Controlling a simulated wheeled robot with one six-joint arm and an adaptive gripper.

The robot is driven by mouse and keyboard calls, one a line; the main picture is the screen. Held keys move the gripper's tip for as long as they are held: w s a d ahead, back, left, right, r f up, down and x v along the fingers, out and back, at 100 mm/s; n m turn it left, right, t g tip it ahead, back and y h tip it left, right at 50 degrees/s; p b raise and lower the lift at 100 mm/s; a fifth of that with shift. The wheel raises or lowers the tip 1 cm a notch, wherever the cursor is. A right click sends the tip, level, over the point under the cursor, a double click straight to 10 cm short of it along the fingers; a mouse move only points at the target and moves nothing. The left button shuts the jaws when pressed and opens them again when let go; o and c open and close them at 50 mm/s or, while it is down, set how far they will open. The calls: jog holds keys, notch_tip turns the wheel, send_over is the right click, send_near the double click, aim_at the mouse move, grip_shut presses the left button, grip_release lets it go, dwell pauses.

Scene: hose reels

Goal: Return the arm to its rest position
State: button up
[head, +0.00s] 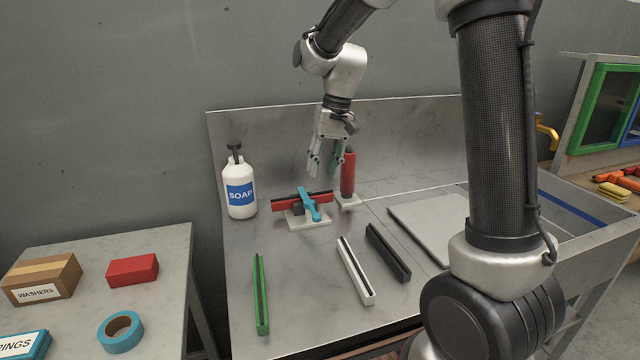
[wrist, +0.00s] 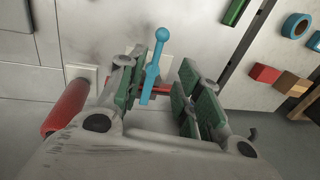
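My gripper (head: 323,160) hangs fingers-down above the back of the steel bench. In the wrist view its green-padded fingers (wrist: 165,105) are spread apart with nothing held between them. Below it, a blue lever (head: 311,204) lies across a red bar (head: 285,204) on a pale base plate (head: 309,221). In the wrist view the blue lever (wrist: 152,68) shows in the gap between the fingers, beyond them. A red upright cylinder (head: 348,175) stands just right of the gripper, and I cannot tell how close they are in depth.
A soap bottle (head: 239,189) stands at the bench's back left. Green (head: 261,295), white (head: 355,270) and black (head: 387,252) channel bars lie in front. A side table at left holds a washers box (head: 40,279), red block (head: 132,270) and blue tape roll (head: 121,332). A sink (head: 570,215) is at right.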

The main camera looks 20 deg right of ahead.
jog(key=shift+d+r, duration=0.1)
jog(key=shift+r, duration=0.3)
jog(key=s+d+r+t, duration=0.1)
jog(key=s+d, duration=0.3)
jog(key=s, duration=0.4)
jog(key=s+d+r+t+h, duration=0.1)
jog(key=s+d+r, duration=0.2)
jog(key=s, duration=0.6)
jog(key=s+d+r+t+h, duration=0.1)
jog(key=s+d+r+t, duration=0.1)
jog(key=s+d, duration=0.3)
jog(key=s, duration=0.4)
jog(key=shift+s, duration=0.1)
